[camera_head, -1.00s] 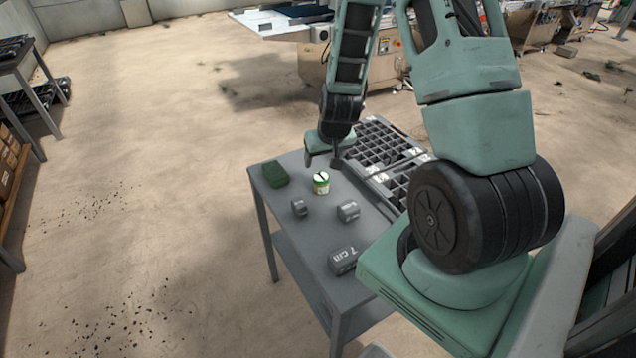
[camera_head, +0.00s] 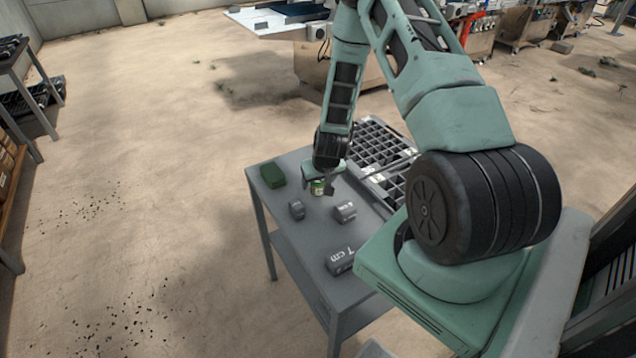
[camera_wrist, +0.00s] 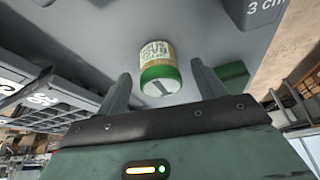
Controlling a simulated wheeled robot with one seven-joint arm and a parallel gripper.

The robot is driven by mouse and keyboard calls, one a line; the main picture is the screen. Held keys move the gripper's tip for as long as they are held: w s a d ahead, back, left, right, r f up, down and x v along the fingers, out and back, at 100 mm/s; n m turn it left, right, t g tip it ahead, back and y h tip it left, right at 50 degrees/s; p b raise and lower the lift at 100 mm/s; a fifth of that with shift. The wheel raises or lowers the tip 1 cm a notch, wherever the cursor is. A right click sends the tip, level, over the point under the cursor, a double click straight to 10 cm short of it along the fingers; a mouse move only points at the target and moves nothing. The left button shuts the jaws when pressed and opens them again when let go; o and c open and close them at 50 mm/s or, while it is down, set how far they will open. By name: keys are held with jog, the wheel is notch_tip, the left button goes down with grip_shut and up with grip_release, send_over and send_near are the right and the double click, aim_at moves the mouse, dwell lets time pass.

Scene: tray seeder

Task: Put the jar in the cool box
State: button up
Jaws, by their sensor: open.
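The jar (camera_head: 317,189) stands on the grey table (camera_head: 290,240); it has a green lid and a pale label with green print. In the wrist view the jar (camera_wrist: 157,62) sits between the fingertips, with a visible gap on both sides. My gripper (camera_wrist: 160,72) is open and points down at the jar. In the head view my gripper (camera_head: 321,182) is low over the table and partly covers the jar. I cannot make out a cool box in either view.
A dark green block (camera_head: 272,175) lies left of the jar. Grey cylinders stand nearby: a small one (camera_head: 296,209), another (camera_head: 345,211) and a larger one marked 7 cm (camera_head: 341,261). Black cell trays (camera_head: 375,150) lie along the table's right side. Open floor is at left.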

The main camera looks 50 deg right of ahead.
jog(key=shift+x, duration=1.1)
jog(key=c, duration=1.2)
jog(key=shift+o, duration=0.2)
jog(key=shift+w, duration=0.1)
